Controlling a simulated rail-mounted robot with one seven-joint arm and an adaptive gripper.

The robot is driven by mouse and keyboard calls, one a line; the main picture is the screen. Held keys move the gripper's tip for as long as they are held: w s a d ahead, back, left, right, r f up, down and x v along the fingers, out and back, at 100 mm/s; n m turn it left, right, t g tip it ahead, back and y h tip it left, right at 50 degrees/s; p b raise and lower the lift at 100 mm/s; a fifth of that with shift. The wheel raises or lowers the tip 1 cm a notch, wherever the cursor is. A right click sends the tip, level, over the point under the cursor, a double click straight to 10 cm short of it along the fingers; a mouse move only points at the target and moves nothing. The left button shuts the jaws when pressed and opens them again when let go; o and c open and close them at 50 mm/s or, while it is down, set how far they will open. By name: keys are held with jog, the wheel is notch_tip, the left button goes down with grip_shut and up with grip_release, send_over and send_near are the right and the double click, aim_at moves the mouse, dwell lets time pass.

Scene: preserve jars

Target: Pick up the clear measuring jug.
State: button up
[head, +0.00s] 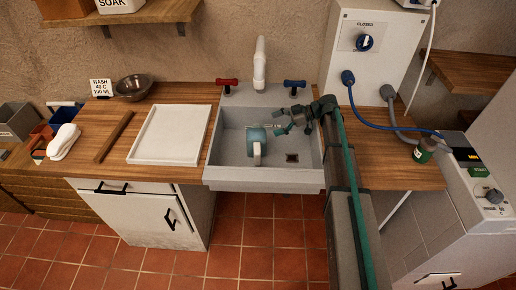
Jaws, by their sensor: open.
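The clear measuring jug (255,136) stands in the grey sink (225,174), left of the middle of the basin. It looks pale blue-green, with a light handle on the side facing the camera. My gripper (281,127) is open, just right of the jug at about its rim height in the picture. Its fingers point left toward the jug. I cannot tell whether a fingertip touches it. The far side of the jug and its contents are hard to make out.
A white tray (170,135) lies on the counter left of the sink, with a wooden rod (114,137) beside it. A white tap (260,65) rises behind the basin between a red handle (227,83) and a blue handle (294,84).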

aim_at(260, 131)
jog(key=p+x, duration=0.1)
jog(key=x, duration=0.2)
jog(key=p+x, duration=0.2)
jog(key=x, duration=0.2)
jog(key=shift+s+d+f, duration=0.15)
jog(key=shift+s+f, duration=0.05)
jog(key=shift+c, duration=0.2)
jog(key=c, duration=1.3)
jog(key=shift+c, duration=1.1)
